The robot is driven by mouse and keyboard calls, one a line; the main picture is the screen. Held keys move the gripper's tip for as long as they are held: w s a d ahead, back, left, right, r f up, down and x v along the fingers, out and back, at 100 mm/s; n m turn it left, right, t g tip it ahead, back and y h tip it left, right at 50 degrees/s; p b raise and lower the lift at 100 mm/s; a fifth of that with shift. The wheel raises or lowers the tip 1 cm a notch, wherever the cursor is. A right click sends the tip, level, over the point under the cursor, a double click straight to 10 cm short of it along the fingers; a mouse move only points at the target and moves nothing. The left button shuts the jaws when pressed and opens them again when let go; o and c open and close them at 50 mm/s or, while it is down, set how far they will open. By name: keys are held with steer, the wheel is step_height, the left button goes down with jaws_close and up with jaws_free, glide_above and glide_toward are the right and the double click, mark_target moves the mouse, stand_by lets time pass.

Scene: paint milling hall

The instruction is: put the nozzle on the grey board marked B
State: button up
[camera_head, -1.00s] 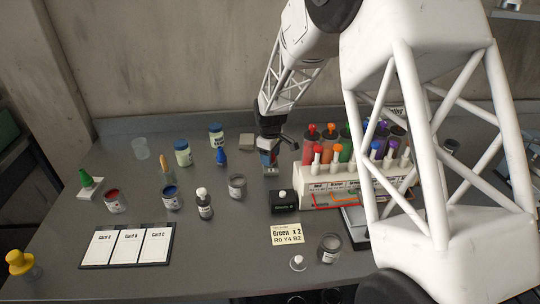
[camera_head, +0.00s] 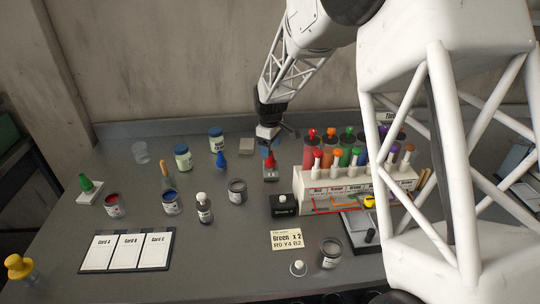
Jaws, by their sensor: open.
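A red cone-shaped nozzle (camera_head: 270,161) stands upright on a small grey board (camera_head: 270,178) near the middle of the bench. Any letter on that board is too small to read. My gripper (camera_head: 267,149) is open just behind and above the red nozzle, with nothing seen held in it. A blue cone (camera_head: 221,159) stands to the left on the bench. A green cone (camera_head: 86,182) stands on a pale board (camera_head: 90,197) at the far left. A flat grey block (camera_head: 246,147) lies behind, left of my gripper; I see no mark on it.
A rack (camera_head: 318,185) of coloured tubes stands right of the nozzle, with a black box (camera_head: 283,205) in front. Paint jars, including a grey-lidded one (camera_head: 237,191), stand to the left. A card tray (camera_head: 127,268) and a yellow-topped item (camera_head: 18,266) are at front left.

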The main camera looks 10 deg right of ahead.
steer(key=shift+r, duration=3.1)
steer(key=shift+s+d+r, duration=0.15)
steer(key=shift+s+r, duration=0.2)
steer(key=shift+s, duration=0.05)
steer(key=s+d+r+m+t, duration=0.1)
steer(key=s+d+r+m, duration=0.25)
steer(key=s, duration=0.75)
steer(key=s+d+r+m, duration=0.2)
steer(key=s+r, duration=0.3)
steer(key=s, duration=0.6)
steer(key=s+d+r+m+t, duration=0.1)
steer(key=s+d+r+m, duration=0.2)
steer(key=s, duration=0.7)
steer(key=s+f+m, duration=0.1)
steer(key=s+m, duration=0.2)
steer(key=s, duration=0.9)
steer(key=shift+s+d+f+t, duration=0.2)
steer(key=shift+s+d+t, duration=0.1)
steer(key=shift+s+d, duration=0.1)
